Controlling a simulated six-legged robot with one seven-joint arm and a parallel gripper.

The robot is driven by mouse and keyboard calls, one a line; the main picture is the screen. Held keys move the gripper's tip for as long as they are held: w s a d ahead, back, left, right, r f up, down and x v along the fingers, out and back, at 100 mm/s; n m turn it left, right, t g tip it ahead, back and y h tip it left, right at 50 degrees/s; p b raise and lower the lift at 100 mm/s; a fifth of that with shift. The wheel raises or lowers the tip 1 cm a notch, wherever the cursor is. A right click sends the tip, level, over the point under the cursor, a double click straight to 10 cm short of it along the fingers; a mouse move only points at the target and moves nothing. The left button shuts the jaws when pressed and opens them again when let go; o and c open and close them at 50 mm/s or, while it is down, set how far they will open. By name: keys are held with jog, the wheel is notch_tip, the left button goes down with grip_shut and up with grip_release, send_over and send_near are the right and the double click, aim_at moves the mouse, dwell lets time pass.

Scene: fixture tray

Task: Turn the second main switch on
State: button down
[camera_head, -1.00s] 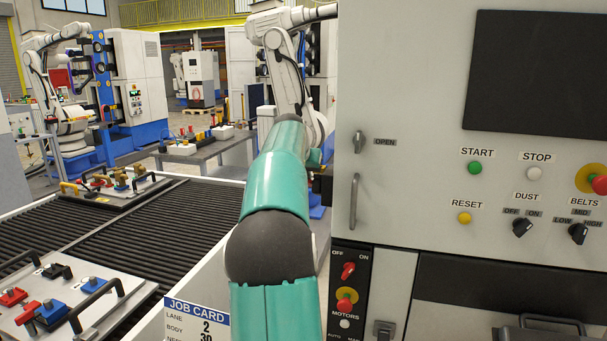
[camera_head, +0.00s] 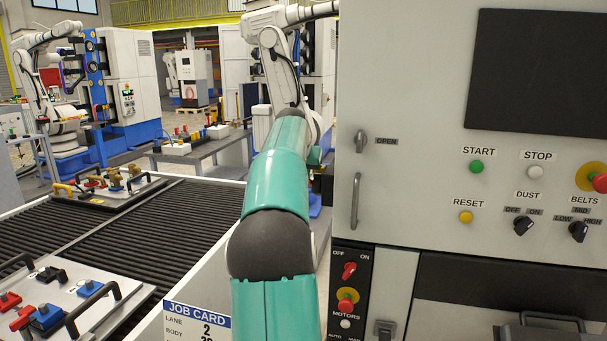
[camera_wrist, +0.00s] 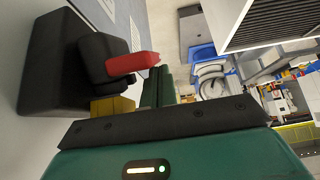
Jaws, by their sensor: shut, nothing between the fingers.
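In the wrist view, a black box (camera_wrist: 52,65) on a pale panel carries a black knob with a red handle (camera_wrist: 132,63) pointing right, and a yellow part (camera_wrist: 112,107) below it. My gripper (camera_wrist: 158,86) is shut and empty, its dark green fingers close to the right of the yellow part and below the red handle. I cannot tell whether they touch. In the head view, a red rotary switch (camera_head: 349,270) between OFF and ON labels sits on a black strip of the grey cabinet. My gripper is hidden in the head view behind my green arm.
The grey cabinet (camera_head: 410,90) fills the right, with a door handle (camera_head: 354,200) and a red stop button (camera_head: 346,306) on a yellow ring. A roller conveyor (camera_head: 150,222) with fixture trays lies at left. A job card (camera_head: 195,311) stands in front.

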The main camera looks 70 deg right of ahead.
jog(key=shift+d+f+y, duration=0.2)
jog(key=shift+f+y, duration=0.1)
jog(key=shift+y, duration=0.6)
jog(key=shift+w, duration=0.15)
jog(key=shift+s+d+y, duration=0.1)
jog(key=shift+s+y, duration=0.15)
jog(key=shift+y, duration=0.25)
jog(key=shift+w+f+g, duration=0.1)
jog(key=shift+w+g, duration=0.15)
jog(key=shift+g, duration=0.05)
jog(key=shift+s, duration=0.15)
jog(key=shift+d, duration=0.1)
jog(key=shift+a+r, duration=0.2)
dwell(1.6)
jog(key=shift+h, duration=0.3)
